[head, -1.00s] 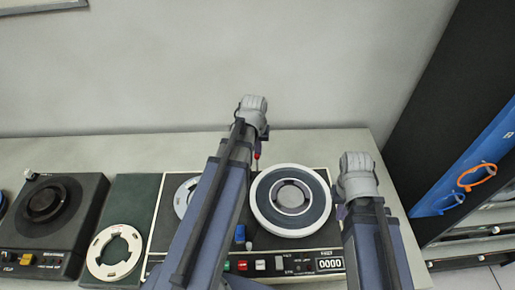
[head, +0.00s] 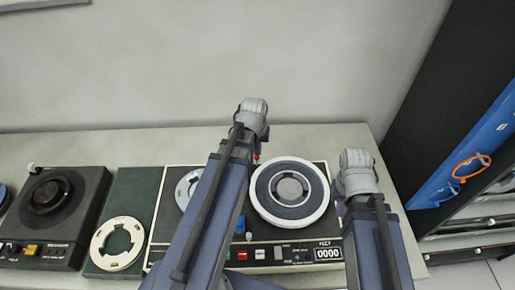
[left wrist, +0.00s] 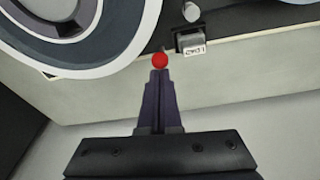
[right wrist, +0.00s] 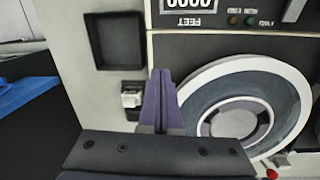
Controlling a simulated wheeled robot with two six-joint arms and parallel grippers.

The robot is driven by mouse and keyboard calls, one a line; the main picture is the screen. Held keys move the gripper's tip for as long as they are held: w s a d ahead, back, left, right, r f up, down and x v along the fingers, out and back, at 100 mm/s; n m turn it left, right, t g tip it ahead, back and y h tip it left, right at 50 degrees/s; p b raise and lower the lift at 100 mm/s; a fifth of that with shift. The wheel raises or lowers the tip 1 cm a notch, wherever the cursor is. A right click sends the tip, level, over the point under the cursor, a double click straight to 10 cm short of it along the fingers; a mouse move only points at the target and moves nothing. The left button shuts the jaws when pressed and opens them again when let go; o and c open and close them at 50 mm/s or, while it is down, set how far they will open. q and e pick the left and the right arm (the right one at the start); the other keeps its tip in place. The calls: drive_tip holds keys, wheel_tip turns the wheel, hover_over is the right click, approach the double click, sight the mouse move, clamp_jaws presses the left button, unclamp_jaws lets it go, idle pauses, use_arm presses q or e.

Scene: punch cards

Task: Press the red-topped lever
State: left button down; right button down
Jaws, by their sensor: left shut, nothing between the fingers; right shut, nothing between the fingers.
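The red-topped lever (head: 256,157) shows as a small red ball at the back edge of the tape deck, beside my left wrist. In the left wrist view the red ball (left wrist: 159,60) is right at the tips of my left gripper (left wrist: 159,74), which is shut and empty; I cannot tell whether they touch. In the head view my left arm hides the left fingers. My right gripper (right wrist: 160,74) is shut and empty, over the deck's right edge. The red ball (right wrist: 272,174) also shows at the bottom of the right wrist view.
A large reel (head: 262,205) sits on the deck between my arms. A labelled white switch (left wrist: 192,47) stands close to the lever. A second black deck (head: 45,210) and a loose white reel (head: 103,243) lie left.

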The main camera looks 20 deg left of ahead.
use_arm(q)
drive_tip(key=shift+w+a+f, duration=0.1)
drive_tip(key=shift+w+f, duration=0.1)
drive_tip(key=shift+w, duration=0.05)
use_arm(e)
drive_tip(key=shift+w+a+f, duration=0.1)
drive_tip(key=shift+w, duration=0.15)
use_arm(q)
drive_tip(key=shift+w, duration=0.15)
use_arm(e)
drive_tip(key=shift+s+f, duration=0.1)
drive_tip(key=shift+s, duration=0.05)
use_arm(q)
drive_tip(key=shift+w+a+f+b, duration=0.3)
drive_tip(key=shift+w+b, duration=0.05)
drive_tip(key=shift+w, duration=0.05)
use_arm(e)
drive_tip(key=shift+f, duration=0.2)
